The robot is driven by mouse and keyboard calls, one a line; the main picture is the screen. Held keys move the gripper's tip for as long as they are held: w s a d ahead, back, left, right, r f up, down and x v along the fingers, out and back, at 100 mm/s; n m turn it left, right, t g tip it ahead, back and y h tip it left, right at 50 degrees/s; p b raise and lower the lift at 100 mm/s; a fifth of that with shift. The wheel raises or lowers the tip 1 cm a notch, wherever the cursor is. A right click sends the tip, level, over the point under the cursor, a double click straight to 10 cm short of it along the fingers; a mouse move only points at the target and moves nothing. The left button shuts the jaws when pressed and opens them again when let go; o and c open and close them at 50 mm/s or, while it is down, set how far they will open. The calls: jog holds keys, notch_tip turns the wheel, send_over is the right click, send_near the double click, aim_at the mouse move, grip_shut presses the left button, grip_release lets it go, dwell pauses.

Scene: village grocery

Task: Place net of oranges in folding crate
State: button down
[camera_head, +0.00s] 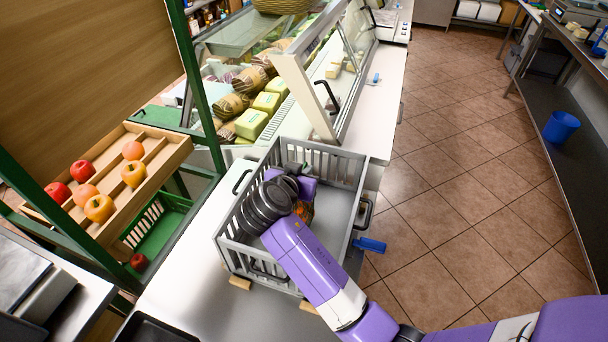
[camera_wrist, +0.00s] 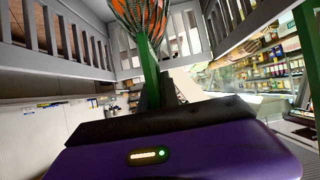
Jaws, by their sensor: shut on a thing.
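The grey folding crate (camera_head: 338,208) stands open on the white counter in the head view. My arm reaches down into it. The net of oranges (camera_head: 304,211) shows as a small orange patch inside the crate, mostly hidden behind my wrist. In the wrist view the net of oranges (camera_wrist: 141,14) is orange with a dark mesh, at the top edge. The crate's slatted walls (camera_wrist: 65,40) surround the gripper. I cannot tell whether the net touches the crate floor.
A glass display case (camera_head: 300,80) with cheeses stands behind the crate. A blue object (camera_head: 369,245) is beside the crate's right side. The tiled floor (camera_head: 450,170) at the right is clear.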

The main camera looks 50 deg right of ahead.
jog(key=shift+f, duration=0.95)
jog(key=c, duration=1.6)
grip_release()
jog(key=shift+f, duration=0.1)
jog(key=shift+a+r, duration=0.1)
jog(key=shift+r, duration=0.1)
jog(key=b+v, duration=0.1)
jog(key=v, duration=1)
jog(key=shift+a+b, duration=0.3)
jog(key=shift+a, duration=0.1)
jog(key=shift+s+r, duration=0.1)
